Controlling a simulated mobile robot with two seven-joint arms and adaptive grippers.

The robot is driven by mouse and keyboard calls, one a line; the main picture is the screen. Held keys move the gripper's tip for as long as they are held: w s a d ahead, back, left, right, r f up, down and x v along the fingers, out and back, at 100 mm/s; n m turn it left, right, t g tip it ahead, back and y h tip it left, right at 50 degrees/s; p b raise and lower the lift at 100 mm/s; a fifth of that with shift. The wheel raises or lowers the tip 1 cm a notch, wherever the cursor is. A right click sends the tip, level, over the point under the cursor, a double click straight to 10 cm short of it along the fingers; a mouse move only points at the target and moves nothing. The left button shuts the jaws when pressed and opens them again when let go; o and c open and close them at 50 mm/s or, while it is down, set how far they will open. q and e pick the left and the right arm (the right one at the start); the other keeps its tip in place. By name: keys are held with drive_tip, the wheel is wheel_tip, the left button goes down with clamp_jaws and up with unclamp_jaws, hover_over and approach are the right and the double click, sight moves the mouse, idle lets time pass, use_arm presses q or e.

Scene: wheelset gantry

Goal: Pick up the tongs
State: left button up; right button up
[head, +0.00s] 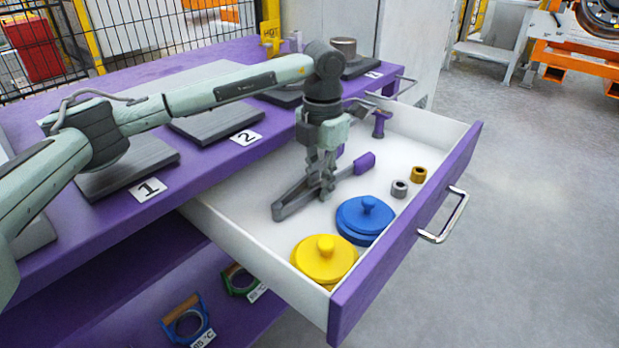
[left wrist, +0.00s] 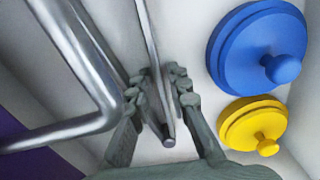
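The tongs (head: 294,199) have long dark grey jaws and a purple handle (head: 364,163). They lie lengthwise over the white floor of the open drawer, left of the blue lid. My left gripper (head: 323,187) points straight down at their middle, its fingers close together on both sides. In the left wrist view, a thin grey bar of the tongs (left wrist: 151,45) runs between the fingertips (left wrist: 160,78) of my left gripper, which look shut on it. The contact faces are hidden. I cannot tell whether the tongs touch the drawer floor. My right gripper is not in view.
A blue lid (head: 366,217) and a yellow lid (head: 325,257) lie right of the tongs. Grey (head: 399,189) and yellow (head: 418,174) small rings lie near the purple drawer front (head: 405,235). The purple bench (head: 205,150) edges the left side. A bent metal bar (left wrist: 75,60) shows close in the wrist view.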

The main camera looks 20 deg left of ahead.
use_arm(q)
clamp_jaws()
drive_tip(key=shift+r, duration=0.2)
